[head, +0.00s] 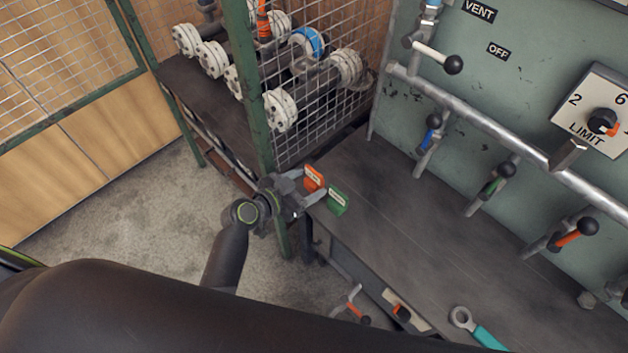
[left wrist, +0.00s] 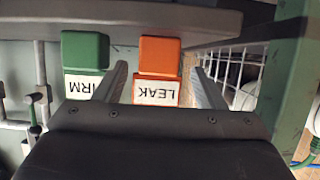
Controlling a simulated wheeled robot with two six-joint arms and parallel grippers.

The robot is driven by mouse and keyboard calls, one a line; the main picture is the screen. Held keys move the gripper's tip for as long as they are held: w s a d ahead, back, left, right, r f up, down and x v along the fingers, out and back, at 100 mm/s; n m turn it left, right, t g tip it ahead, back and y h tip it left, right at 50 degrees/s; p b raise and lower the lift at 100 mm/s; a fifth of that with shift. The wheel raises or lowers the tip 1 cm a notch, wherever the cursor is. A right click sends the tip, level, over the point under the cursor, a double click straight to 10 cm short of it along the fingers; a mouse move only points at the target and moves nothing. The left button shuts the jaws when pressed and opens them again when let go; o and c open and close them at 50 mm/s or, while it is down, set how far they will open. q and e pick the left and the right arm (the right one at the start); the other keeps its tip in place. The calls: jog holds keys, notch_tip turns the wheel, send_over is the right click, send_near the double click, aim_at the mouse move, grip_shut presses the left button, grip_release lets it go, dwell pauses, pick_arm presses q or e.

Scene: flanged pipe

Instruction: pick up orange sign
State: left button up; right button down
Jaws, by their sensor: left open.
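The orange sign (head: 314,177) stands on the near left edge of the dark bench, beside a green sign (head: 337,200). My left gripper (head: 307,184) is open at the orange sign. In the left wrist view, the orange sign (left wrist: 160,56), with a white LEAK label seen upside down, lies between the two open fingers (left wrist: 160,88). The green sign (left wrist: 85,52) is outside the left finger, close to it. I cannot tell whether either finger touches a sign. My right gripper is not in view.
A green post (head: 258,110) and wire mesh (head: 315,80) stand just behind my left gripper. Flanged pipe parts (head: 280,110) lie beyond the mesh. A panel with several levers (head: 480,190) rises at the right. A teal-handled wrench (head: 487,338) lies at the lower right. The bench middle is clear.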

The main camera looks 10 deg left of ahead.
aim_at(311, 182)
pick_arm(q)
jog(key=x, duration=0.4)
jog(key=shift+w+d, duration=0.25)
jog(key=shift+d, duration=0.1)
jog(key=c, duration=0.8)
